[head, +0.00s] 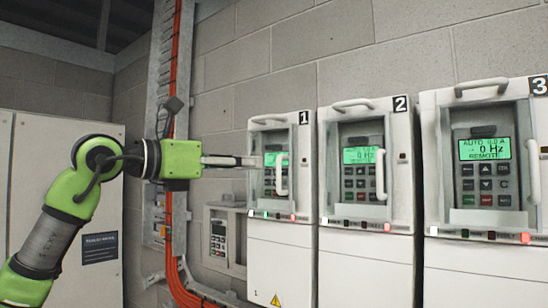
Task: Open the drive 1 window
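Drive 1 (283,262) is the leftmost white cabinet in the row, marked with a black "1" plate. Its window (268,198) sits in the upper front over a green-lit display and a keypad, and looks closed. A white upright handle (281,174) stands at the right side of this window. My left gripper (260,161), on the green arm, points right with its fingers level. Their tips overlap the left part of drive 1's window in the picture, left of the handle and apart from it. The finger gap is not clear. My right gripper is not in view.
Drive 2 (366,257) and drive 3 (480,272) stand to the right, with similar windows and handles. A small wall keypad box (222,243) is below my gripper. Orange cables (170,230) run down a metal tray behind my arm. A grey cabinet (20,150) stands left.

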